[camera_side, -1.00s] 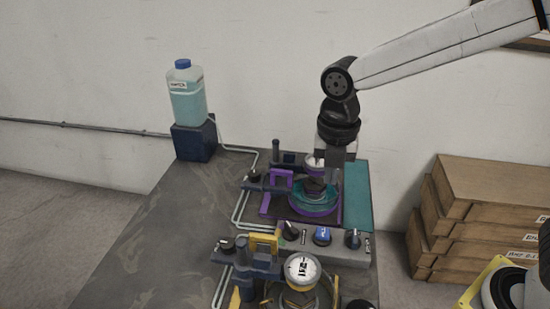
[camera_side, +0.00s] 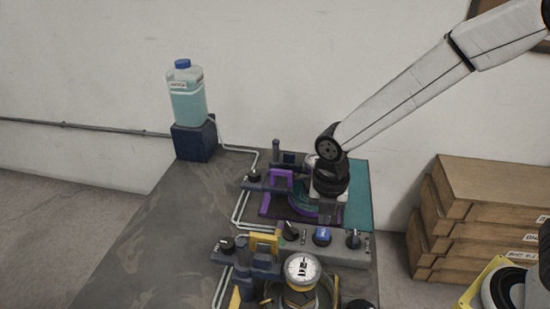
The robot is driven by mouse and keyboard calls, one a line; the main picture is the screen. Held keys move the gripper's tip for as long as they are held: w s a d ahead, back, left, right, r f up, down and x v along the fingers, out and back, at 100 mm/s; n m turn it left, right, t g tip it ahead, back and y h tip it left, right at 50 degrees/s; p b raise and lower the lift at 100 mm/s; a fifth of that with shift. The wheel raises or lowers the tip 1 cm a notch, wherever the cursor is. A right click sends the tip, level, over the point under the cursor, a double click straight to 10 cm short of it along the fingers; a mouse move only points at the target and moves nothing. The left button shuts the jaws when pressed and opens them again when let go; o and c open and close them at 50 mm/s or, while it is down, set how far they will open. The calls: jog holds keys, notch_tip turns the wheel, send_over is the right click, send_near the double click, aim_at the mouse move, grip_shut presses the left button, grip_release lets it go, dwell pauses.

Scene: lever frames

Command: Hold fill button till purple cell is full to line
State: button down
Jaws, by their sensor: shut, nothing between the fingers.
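The purple cell (camera_side: 304,216) stands at the back of the bench, on a dark base with purple edging. My arm's wrist hides most of it, so its liquid level and line cannot be read. My gripper (camera_side: 328,217) is shut and empty. It points down in front of the cell, above and behind the front control panel. A blue button (camera_side: 322,236) with white lettering sits on that panel just below the gripper. The lettering is too small to read. The gripper appears apart from the button.
Dark knobs (camera_side: 353,239) flank the blue button. A yellow cell with a white gauge (camera_side: 302,269) stands nearer the camera. A bottle of pale blue liquid (camera_side: 187,96) stands on a dark block at the back left. Wooden boxes (camera_side: 486,207) are stacked right. The bench's left is clear.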

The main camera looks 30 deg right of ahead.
aim_at(324, 232)
jog(key=shift+f, duration=1.4)
jog(key=shift+f, duration=0.15)
jog(key=shift+f, duration=0.65)
jog(key=shift+s+d+f, duration=0.1)
jog(key=shift+s+f, duration=0.1)
jog(key=shift+f, duration=0.3)
dwell(2.7)
jog(key=shift+w+r, duration=0.2)
jog(key=shift+r, duration=0.55)
notch_tip(324, 232, up, 14)
jog(key=shift+w+a, duration=0.25)
jog(key=shift+w, duration=0.2)
